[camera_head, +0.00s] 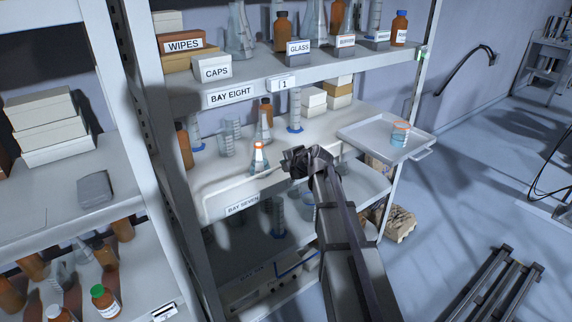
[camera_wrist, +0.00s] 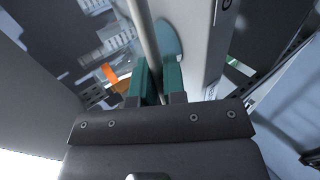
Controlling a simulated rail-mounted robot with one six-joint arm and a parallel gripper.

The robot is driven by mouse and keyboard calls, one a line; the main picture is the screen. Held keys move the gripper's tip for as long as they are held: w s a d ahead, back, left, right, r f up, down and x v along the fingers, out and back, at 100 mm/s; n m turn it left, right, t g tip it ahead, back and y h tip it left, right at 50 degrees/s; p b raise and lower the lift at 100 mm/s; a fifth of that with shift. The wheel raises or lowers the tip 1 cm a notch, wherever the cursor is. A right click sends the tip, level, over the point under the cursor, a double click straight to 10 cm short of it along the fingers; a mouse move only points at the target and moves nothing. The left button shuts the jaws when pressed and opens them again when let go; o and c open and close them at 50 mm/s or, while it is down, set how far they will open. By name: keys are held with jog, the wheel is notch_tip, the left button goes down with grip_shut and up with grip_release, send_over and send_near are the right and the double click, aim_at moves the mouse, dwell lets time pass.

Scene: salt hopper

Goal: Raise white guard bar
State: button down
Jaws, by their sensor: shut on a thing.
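The white guard bar (camera_head: 232,184) runs along the front edge of the bay seven shelf (camera_head: 225,205). In the wrist view the bar (camera_wrist: 147,35) is a pale rod that runs down between my green-padded fingers. My gripper (camera_head: 303,160) is at the right part of the bar, and in the wrist view my gripper (camera_wrist: 158,78) is shut on it. The gripper hides the bar's right end in the head view. A flask with an orange top (camera_head: 258,160) stands close behind the bar, left of my gripper.
Beakers, cylinders and brown bottles (camera_head: 184,146) stand deeper on the shelf. A white tray (camera_head: 362,131) with a beaker of blue liquid (camera_head: 400,134) juts out to the right. The bay eight shelf (camera_head: 232,97) hangs above. A lower shelf (camera_head: 250,252) holds more glassware. Open floor lies right.

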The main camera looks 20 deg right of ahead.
jog(key=c, duration=1.2)
grip_release()
jog(key=shift+w, duration=0.1)
jog(key=p+v, duration=0.6)
jog(key=v, duration=0.4)
jog(key=shift+s+r, duration=0.2)
jog(key=shift+s, duration=0.1)
